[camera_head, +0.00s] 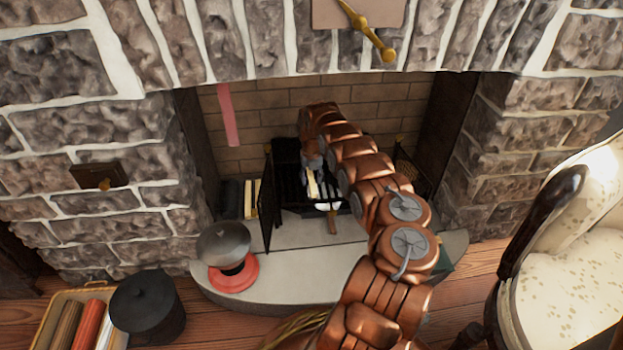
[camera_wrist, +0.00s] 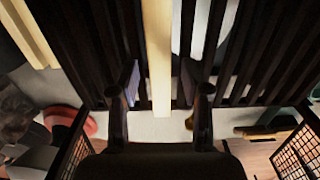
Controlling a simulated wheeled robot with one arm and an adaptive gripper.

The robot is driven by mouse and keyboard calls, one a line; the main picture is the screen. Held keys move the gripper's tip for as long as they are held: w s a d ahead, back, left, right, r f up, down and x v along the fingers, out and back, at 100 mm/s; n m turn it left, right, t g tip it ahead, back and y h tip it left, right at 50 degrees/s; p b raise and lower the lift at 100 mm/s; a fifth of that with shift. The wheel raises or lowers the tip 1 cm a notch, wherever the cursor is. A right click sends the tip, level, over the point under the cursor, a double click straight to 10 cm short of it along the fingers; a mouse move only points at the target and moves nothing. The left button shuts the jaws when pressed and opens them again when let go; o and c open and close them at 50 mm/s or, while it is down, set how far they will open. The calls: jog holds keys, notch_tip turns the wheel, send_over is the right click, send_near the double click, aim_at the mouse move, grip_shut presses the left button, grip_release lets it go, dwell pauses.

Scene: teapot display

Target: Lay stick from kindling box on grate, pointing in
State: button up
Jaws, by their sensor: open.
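A pale wooden stick (camera_head: 312,186) lies on the dark barred grate (camera_head: 287,180) inside the fireplace. In the wrist view the stick (camera_wrist: 158,45) runs lengthwise along the dark bars (camera_wrist: 100,45), its near end over the pale hearth. My gripper (camera_head: 311,168) is low over the grate; in the wrist view its two fingers (camera_wrist: 160,86) stand open on either side of the stick, with a gap on each side. More pale sticks stand in a dark holder (camera_head: 249,200) left of the grate, likely the kindling box. The stick's far end is out of the wrist view.
An open dark screen door (camera_head: 267,205) stands left of the grate. A whitish object with a brown handle (camera_head: 332,224) is at the grate's front. A grey-domed object on a red base (camera_head: 233,275), a black pot (camera_head: 147,306) and an armchair (camera_head: 570,240) stand farther out.

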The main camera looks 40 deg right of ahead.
aim_at(312, 181)
notch_tip(312, 181, up, 8)
jog(key=p, duration=0.3)
jog(key=shift+f, duration=0.1)
jog(key=shift+f, duration=0.1)
dwell(0.5)
